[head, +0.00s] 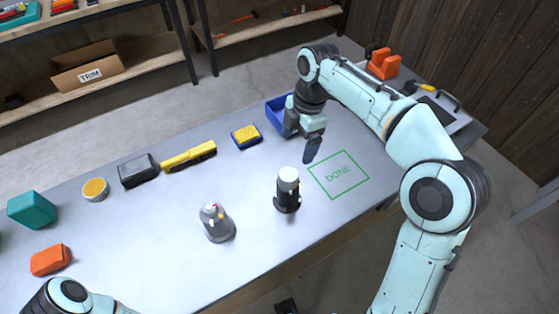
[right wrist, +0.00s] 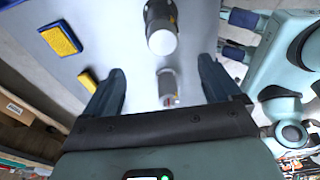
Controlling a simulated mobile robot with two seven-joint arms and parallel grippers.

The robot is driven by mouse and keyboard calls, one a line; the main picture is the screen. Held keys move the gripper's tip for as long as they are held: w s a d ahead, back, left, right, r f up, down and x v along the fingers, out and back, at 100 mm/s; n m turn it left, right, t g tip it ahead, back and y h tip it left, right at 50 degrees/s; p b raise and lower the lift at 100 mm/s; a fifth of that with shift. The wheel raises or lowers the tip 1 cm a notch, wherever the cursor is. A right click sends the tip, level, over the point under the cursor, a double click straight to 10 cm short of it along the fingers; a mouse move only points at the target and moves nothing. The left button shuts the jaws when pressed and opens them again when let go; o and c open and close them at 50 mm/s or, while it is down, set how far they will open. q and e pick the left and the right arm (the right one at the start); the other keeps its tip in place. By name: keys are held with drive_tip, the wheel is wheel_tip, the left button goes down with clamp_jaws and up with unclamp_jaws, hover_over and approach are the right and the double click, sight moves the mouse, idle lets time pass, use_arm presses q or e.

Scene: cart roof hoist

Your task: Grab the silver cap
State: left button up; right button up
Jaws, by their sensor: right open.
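A pale silver-white cap (head: 289,174) tops an upright black cylinder (head: 287,196) on the grey bench. In the right wrist view the cap (right wrist: 162,42) shows above the middle, beyond my fingertips. Nearby stands a grey, bottle-like object (head: 217,226) with small red and yellow parts on top; it also shows in the right wrist view (right wrist: 167,86) between my fingers. My right gripper (head: 311,152) is open and empty, above the bench, behind and right of the cap and apart from it. My left arm enters at the lower left; its gripper is out of frame.
A blue bin (head: 279,112) stands behind my right gripper. A green DONE square (head: 339,175) marks the bench to the right of the cap. A yellow-and-blue block (head: 246,137), a yellow tool (head: 189,156) and a dark box (head: 138,171) line the back.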

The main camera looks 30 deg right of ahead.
drive_tip(key=b, duration=0.1)
hover_over(289, 174)
drive_tip(key=d, duration=0.1)
wheel_tip(289, 174, down, 7)
drive_tip(key=shift+s+d+f, duration=0.1)
drive_tip(key=shift+s, duration=0.05)
drive_tip(key=shift+a+f+b, duration=0.2)
drive_tip(key=shift+a+f, duration=0.05)
drive_tip(key=shift+f, duration=0.7)
drive_tip(key=shift+a+f+b, duration=0.15)
drive_tip(key=shift+a+f, duration=0.05)
drive_tip(key=shift+f, duration=0.7)
drive_tip(key=shift+a+f+b, duration=0.2)
drive_tip(key=shift+a+f, duration=0.05)
drive_tip(key=shift+f, duration=0.7)
use_arm(q)
drive_tip(key=shift+s+f, duration=0.3)
drive_tip(key=shift+f, duration=0.3)
drive_tip(key=shift+s+f, duration=0.3)
drive_tip(key=shift+f, duration=0.25)
use_arm(e)
drive_tip(key=c, duration=1.1)
